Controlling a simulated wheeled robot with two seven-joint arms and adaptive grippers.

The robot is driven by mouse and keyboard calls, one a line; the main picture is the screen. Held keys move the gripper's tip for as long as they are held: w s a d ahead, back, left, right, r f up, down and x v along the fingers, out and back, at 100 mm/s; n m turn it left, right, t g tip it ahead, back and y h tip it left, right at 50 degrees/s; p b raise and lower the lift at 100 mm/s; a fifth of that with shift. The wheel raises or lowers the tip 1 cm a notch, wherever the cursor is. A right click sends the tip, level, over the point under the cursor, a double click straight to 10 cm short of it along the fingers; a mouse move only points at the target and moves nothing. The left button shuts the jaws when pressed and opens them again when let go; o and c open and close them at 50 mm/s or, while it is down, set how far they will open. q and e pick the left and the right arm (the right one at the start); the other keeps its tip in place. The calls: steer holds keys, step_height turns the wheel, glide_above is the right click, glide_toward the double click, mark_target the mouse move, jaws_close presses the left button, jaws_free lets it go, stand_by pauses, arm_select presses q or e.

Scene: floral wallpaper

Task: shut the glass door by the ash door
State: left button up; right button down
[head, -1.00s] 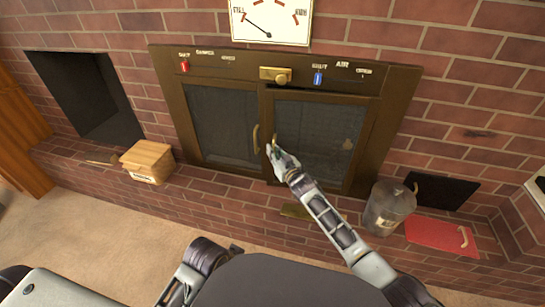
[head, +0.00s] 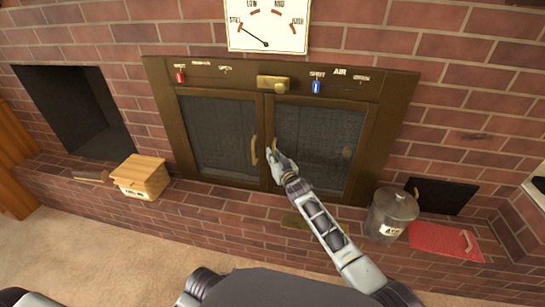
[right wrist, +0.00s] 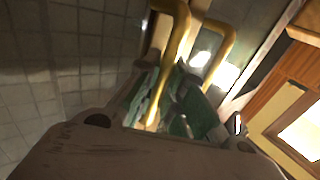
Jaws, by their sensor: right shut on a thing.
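Two dark-framed glass doors sit side by side in the brass-brown stove front. The right glass door (head: 318,140) is on the side of the ash bucket and a dark low rectangle in the brick (head: 440,196). It looks nearly flush with the frame; a small gap cannot be ruled out. My right gripper (head: 273,157) is shut on the right door's brass handle (head: 274,145), which is mostly hidden by the fingers. In the right wrist view, the gripper (right wrist: 165,105) has the curved brass handle (right wrist: 178,55) between its green pads. My left gripper is out of view.
The left glass door (head: 220,135) has its own handle (head: 254,150) close beside my fingers. A brass latch (head: 273,84) sits above both doors. An ash bucket (head: 391,216) and a red flat thing (head: 447,241) are on the right ledge; a wooden box (head: 142,178) is on the left.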

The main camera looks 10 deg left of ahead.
steer(key=shift+w+d+r, duration=0.1)
steer(key=shift+w+d, duration=0.1)
steer(key=shift+d, duration=0.1)
steer(key=c, duration=1.5)
jaws_free()
steer(key=shift+s+a, duration=0.1)
steer(key=shift+s, duration=0.05)
steer(key=v, duration=1.2)
